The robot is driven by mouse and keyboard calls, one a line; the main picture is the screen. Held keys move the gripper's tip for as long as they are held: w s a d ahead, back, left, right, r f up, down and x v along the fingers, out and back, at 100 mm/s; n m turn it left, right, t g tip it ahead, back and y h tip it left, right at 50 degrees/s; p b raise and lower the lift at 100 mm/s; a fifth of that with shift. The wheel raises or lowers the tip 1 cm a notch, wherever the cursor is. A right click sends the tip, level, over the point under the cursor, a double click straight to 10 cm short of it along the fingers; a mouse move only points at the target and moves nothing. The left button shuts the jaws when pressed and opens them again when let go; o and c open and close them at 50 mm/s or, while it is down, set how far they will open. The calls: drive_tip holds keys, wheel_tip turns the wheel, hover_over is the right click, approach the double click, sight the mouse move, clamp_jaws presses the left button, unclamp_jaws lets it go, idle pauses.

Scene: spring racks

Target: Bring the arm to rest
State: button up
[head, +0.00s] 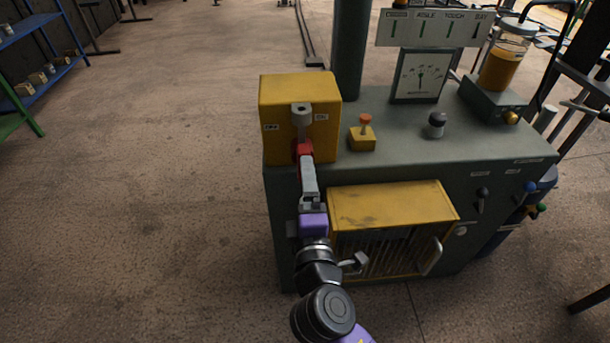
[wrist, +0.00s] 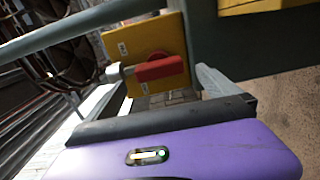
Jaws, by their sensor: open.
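My gripper (head: 306,172) reaches up to the front of a yellow box (head: 272,98) at the left end of a grey-green machine bench (head: 400,115). In the wrist view the red handle (wrist: 160,69) lies sideways across the yellow box (wrist: 140,35), in front of the gap between the spread fingers of my gripper (wrist: 162,83). The gripper is open and holds nothing. I cannot tell whether its fingertips touch the handle.
A yellow housing (head: 390,203) with a grille and a handle sits close to the right of my arm. A yellow block with an orange knob (head: 363,133), a dial gauge (head: 421,75) and an orange-filled jar (head: 503,65) stand on the bench. The floor (head: 140,190) at left is clear.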

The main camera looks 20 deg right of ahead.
drive_tip(key=shift+s+a, duration=0.15)
drive_tip(key=shift+s, duration=0.3)
drive_tip(key=s+a+m+t+y+p, duration=0.1)
drive_tip(key=s+a+m+y+p, duration=0.1)
drive_tip(key=s+a+m+y, duration=0.45)
drive_tip(key=s+d+r+m+g+p, duration=0.1)
drive_tip(key=s+d+m, duration=0.1)
drive_tip(key=s, duration=0.8)
drive_tip(key=s+d+r+m+g+p, duration=0.1)
drive_tip(key=s+d+m+p, duration=0.1)
drive_tip(key=s, duration=0.7)
drive_tip(key=s+d+r+m+g+p, duration=0.1)
drive_tip(key=s+d+m, duration=0.2)
drive_tip(key=s, duration=0.7)
drive_tip(key=shift+s+d+m+h+p, duration=0.35)
drive_tip(key=shift+d+h, duration=0.1)
drive_tip(key=shift+d, duration=0.5)
drive_tip(key=shift+r, duration=0.1)
